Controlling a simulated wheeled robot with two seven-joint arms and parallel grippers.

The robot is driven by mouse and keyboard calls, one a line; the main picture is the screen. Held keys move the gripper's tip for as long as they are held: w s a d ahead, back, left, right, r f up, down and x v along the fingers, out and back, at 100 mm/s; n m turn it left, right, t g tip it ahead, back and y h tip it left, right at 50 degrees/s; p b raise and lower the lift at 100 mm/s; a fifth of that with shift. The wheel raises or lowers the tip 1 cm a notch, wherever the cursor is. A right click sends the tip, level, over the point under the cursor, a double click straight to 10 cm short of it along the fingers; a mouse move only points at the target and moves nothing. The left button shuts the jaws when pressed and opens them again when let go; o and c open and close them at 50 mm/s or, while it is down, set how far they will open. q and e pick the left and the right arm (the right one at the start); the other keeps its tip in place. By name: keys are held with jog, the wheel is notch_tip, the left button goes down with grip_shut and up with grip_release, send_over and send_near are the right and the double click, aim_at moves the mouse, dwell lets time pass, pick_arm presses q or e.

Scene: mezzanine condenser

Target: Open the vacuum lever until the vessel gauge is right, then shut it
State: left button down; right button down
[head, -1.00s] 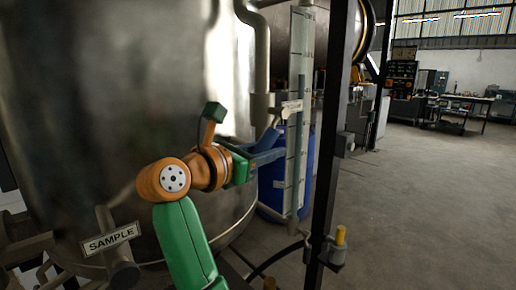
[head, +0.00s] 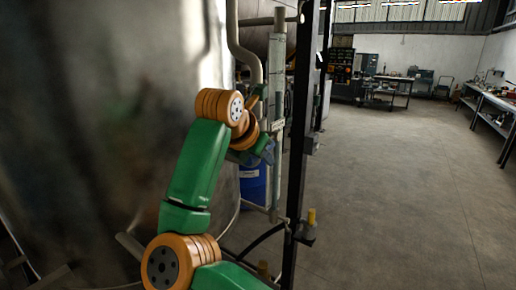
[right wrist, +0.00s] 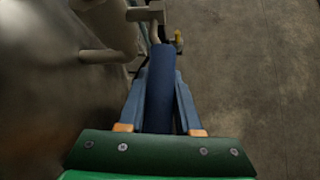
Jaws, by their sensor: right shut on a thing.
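My right gripper (head: 264,152) reaches past the large steel vessel (head: 110,120) in the head view, partly hidden behind its own wrist. In the right wrist view its two blue-grey fingers (right wrist: 162,78) are closed on both sides of a dark blue bar, which looks like the vacuum lever (right wrist: 160,95). The bar points away from the palm toward pale pipework. A tall pale strip with scale marks, apparently the vessel gauge (head: 277,75), stands behind the gripper. Its reading is too small to tell. My left gripper is not in view.
A dark upright post (head: 301,130) stands just right of the gauge, with a yellow-topped fitting (head: 310,218) low on it. A blue drum (head: 253,186) stands behind. Open concrete floor (head: 400,190) lies to the right, with benches at the back.

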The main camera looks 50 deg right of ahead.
jog(key=shift+r, duration=0.25)
dwell(0.3)
jog(key=c, duration=0.6)
grip_release()
jog(key=shift+f, duration=0.1)
jog(key=shift+a, duration=0.25)
jog(key=b+v, duration=0.1)
jog(key=v, duration=0.6)
jog(key=shift+d, duration=0.25)
jog(key=shift+w+d, duration=0.1)
